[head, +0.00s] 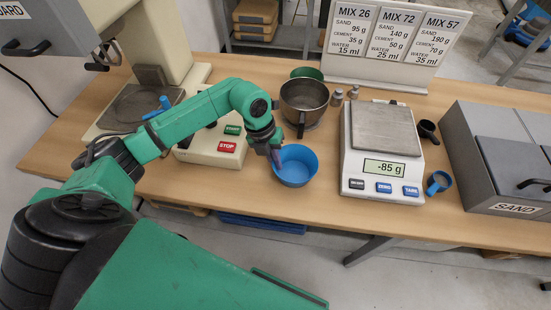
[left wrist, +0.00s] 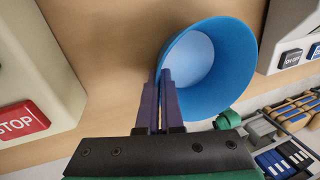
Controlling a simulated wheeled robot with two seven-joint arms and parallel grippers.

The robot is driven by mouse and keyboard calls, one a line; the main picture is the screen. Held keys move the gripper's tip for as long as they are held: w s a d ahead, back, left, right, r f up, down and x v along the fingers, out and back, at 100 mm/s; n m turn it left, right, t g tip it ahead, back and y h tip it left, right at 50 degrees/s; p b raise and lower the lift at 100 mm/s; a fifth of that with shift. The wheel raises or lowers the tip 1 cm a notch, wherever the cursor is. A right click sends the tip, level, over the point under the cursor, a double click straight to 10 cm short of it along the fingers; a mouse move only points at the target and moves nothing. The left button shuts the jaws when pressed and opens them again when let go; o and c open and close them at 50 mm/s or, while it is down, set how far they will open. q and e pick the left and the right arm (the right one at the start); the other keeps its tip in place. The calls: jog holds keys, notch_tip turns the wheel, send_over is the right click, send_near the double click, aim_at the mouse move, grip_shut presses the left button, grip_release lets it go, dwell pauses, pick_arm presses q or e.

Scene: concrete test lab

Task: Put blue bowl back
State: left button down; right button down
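The blue bowl (head: 297,167) is at the table's front, between the start/stop box and the scale. My left gripper (head: 275,160) is at the bowl's left rim. In the left wrist view its two dark fingers (left wrist: 162,103) are close together, with the rim of the bowl (left wrist: 232,60) between them, one finger inside and one outside. The bowl opens toward the wrist camera. I cannot tell whether its bottom touches the table. My right gripper is in neither view.
The scale (head: 384,162), reading -85 g, stands right of the bowl. A metal pot (head: 304,103) and green bowl (head: 307,73) are behind. The start/stop box (head: 215,148) is left. Blue and black scoops lie near the grey SAND bin (head: 490,160). The table's front edge is close.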

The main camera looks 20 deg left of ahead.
pick_arm(q)
jog(key=c, duration=1.1)
grip_release()
jog(key=shift+r, duration=0.2)
jog(key=b+v, duration=0.3)
jog(key=v, duration=0.8)
jog(key=shift+a+r, duration=0.15)
jog(key=shift+r, duration=0.2)
jog(key=shift+r, duration=0.1)
